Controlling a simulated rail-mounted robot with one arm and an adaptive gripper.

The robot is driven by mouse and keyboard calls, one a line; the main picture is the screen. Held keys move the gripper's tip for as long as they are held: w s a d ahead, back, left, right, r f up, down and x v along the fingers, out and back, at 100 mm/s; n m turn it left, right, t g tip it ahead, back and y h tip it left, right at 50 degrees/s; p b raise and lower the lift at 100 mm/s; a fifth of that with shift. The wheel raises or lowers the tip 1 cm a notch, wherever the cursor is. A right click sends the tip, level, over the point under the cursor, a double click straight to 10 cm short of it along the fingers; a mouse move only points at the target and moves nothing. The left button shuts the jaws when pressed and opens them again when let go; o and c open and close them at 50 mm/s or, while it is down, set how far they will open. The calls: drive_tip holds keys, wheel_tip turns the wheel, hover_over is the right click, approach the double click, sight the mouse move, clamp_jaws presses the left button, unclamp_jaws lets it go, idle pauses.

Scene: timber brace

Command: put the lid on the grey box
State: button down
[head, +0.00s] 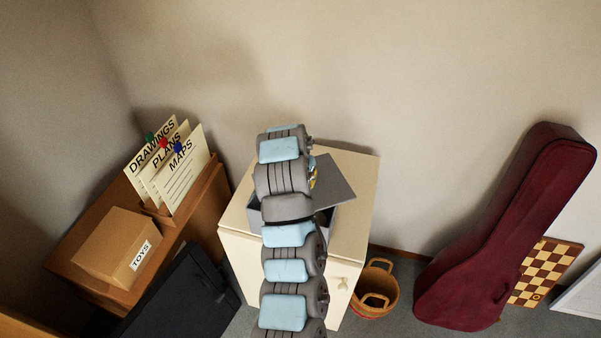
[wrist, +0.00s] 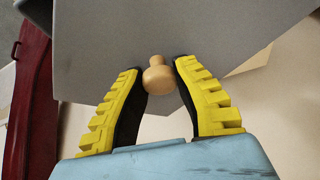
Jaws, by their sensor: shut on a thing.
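The grey lid (head: 335,180) is a flat plate held tilted above the grey box (head: 255,217) on the cream cabinet, mostly behind my arm in the head view. In the wrist view the lid (wrist: 210,38) fills the upper part, with a round wooden knob (wrist: 159,78) on it. My gripper (wrist: 160,70) is shut on this knob, with one yellow-and-black finger on each side. Much of the box is hidden by my arm and the lid.
The cream cabinet (head: 357,185) stands against the wall. To its left are a brown cabinet with a TOYS box (head: 118,247) and file cards (head: 168,165). To its right are a basket (head: 375,290), a dark red instrument case (head: 500,235) and a chessboard (head: 545,270).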

drive_tip(key=m+p, duration=0.1)
drive_tip(key=p, duration=0.1)
drive_tip(key=r+m+h+p, duration=0.1)
drive_tip(key=m+p, duration=0.1)
drive_tip(key=shift+w+r+g+p, duration=0.1)
drive_tip(key=shift+g+p, duration=0.2)
drive_tip(key=shift+p, duration=0.1)
drive_tip(key=m+p, duration=0.1)
drive_tip(key=p, duration=0.2)
drive_tip(key=shift+r, duration=0.3)
drive_tip(key=m+p, duration=0.1)
drive_tip(key=r+m+p, duration=0.1)
drive_tip(key=p, duration=0.1)
drive_tip(key=shift+a+g+h, duration=0.35)
drive_tip(key=shift+g+h, duration=0.05)
drive_tip(key=p, duration=0.1)
drive_tip(key=a+r+m+p, duration=0.1)
drive_tip(key=p, duration=0.1)
drive_tip(key=shift+a+r+g, duration=0.15)
drive_tip(key=shift+r+g, duration=0.15)
drive_tip(key=shift+m, duration=0.3)
drive_tip(key=shift+f+b, duration=0.15)
drive_tip(key=shift+b, duration=0.35)
drive_tip(key=shift+f, duration=0.2)
drive_tip(key=shift+f+b, duration=1.9)
drive_tip(key=shift+f, duration=0.5)
